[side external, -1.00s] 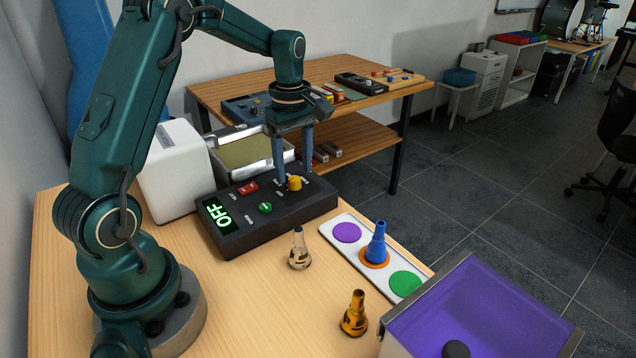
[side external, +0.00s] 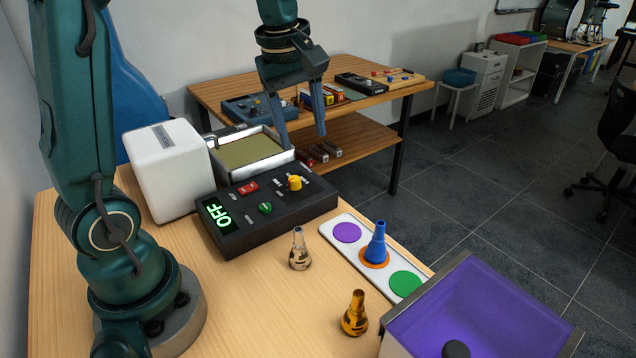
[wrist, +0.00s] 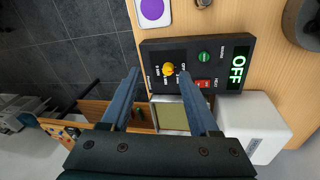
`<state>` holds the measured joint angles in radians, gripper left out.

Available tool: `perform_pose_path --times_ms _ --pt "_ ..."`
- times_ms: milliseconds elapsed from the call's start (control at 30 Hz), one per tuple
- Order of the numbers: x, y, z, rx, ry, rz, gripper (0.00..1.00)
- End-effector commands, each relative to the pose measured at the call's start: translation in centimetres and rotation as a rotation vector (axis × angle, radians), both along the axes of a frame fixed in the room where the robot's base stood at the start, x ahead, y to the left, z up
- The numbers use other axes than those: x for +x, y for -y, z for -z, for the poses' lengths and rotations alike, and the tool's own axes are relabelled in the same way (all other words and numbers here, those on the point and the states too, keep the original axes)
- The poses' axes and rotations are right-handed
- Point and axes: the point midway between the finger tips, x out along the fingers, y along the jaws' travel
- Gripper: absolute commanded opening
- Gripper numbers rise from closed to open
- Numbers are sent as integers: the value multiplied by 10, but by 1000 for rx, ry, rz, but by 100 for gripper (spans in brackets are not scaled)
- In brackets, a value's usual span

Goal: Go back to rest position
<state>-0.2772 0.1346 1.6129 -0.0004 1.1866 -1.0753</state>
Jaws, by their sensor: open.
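My gripper (side external: 303,135) is open and empty. In the side view it hangs in the air above the black control box (side external: 275,215), pointing down, with clear space under its fingertips. The box has a yellow knob (side external: 295,183), a red switch (side external: 248,188), a green button (side external: 265,208) and a lit green display (side external: 218,215) reading OFF. In the wrist view the two blue fingers (wrist: 158,88) are spread, and the box (wrist: 222,50) with its yellow knob (wrist: 168,69) lies beyond them.
A white machine (side external: 165,170) with a metal tray (side external: 245,152) stands behind the box. A white strip (side external: 333,229) holds a blue flask (side external: 376,243). Two more flasks (side external: 300,250) (side external: 355,315) and a purple-lined bin (side external: 480,310) stand in front. A second table (side external: 225,93) is behind.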

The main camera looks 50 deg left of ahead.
Motion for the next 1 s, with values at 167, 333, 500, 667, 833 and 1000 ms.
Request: perform_pose_path --times_ms 167,333,500,667,833,1000 --pt "-37 35 -23 67 96 259 61" --pt "-74 60 -27 151 173 540 61" --pt "-109 76 -14 252 230 836 61" --pt "-132 82 8 345 237 1093 61" --pt "-136 82 21 393 207 1248 61" --pt "-134 82 20 411 209 1281 61"
